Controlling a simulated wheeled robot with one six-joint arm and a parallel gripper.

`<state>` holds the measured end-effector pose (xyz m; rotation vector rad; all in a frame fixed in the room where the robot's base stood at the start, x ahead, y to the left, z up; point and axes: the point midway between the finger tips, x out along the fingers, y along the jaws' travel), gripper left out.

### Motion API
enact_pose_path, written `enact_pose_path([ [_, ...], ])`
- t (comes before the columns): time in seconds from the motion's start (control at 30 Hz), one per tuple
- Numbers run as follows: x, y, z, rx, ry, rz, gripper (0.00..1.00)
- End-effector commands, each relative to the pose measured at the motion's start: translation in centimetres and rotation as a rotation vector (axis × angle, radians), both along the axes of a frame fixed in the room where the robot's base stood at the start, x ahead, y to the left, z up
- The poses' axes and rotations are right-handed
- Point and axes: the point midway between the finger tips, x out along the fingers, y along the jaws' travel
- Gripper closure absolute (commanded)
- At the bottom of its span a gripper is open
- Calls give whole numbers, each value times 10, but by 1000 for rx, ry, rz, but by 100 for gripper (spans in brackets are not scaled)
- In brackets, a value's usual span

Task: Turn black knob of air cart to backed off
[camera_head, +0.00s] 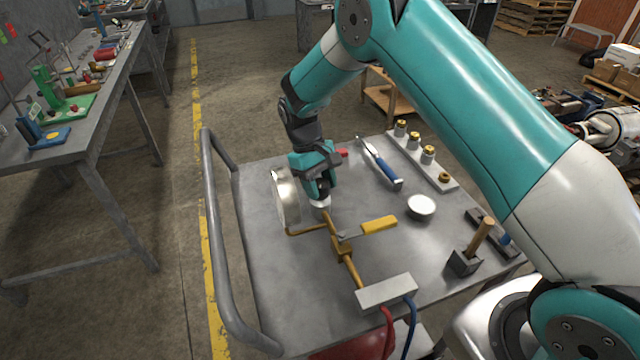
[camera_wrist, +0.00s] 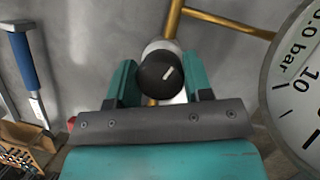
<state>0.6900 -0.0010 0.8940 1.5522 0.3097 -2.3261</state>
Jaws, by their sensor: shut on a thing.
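The air cart (camera_head: 255,240) is a grey metal-topped cart below my arm. The knob sits on a pale cylindrical body (camera_head: 320,203) on brass piping (camera_head: 350,268). My gripper (camera_head: 318,188) reaches down over it, and its two teal fingers show on either side of the knob in the wrist view (camera_wrist: 160,80). The gripper is shut on the knob. In the head view the gripper hides the knob. A round gauge (camera_head: 286,198) stands beside it; in the wrist view its dial (camera_wrist: 300,90) is cut off.
A yellow-handled lever (camera_head: 379,225) sticks out right of the piping. A grey block (camera_head: 387,291) with red and blue hoses is in front. A blue-handled tool (camera_head: 385,170), white round dish (camera_head: 421,206), mallet (camera_head: 466,262) and brass fittings (camera_head: 428,154) lie to the right.

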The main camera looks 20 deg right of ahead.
Motion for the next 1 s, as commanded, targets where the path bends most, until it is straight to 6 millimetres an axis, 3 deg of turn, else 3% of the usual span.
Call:
enact_pose_path([
  [0.6,0,1,3,-1,-1,573,77],
  [1.0,1,0,2,1,-2,820,77],
])
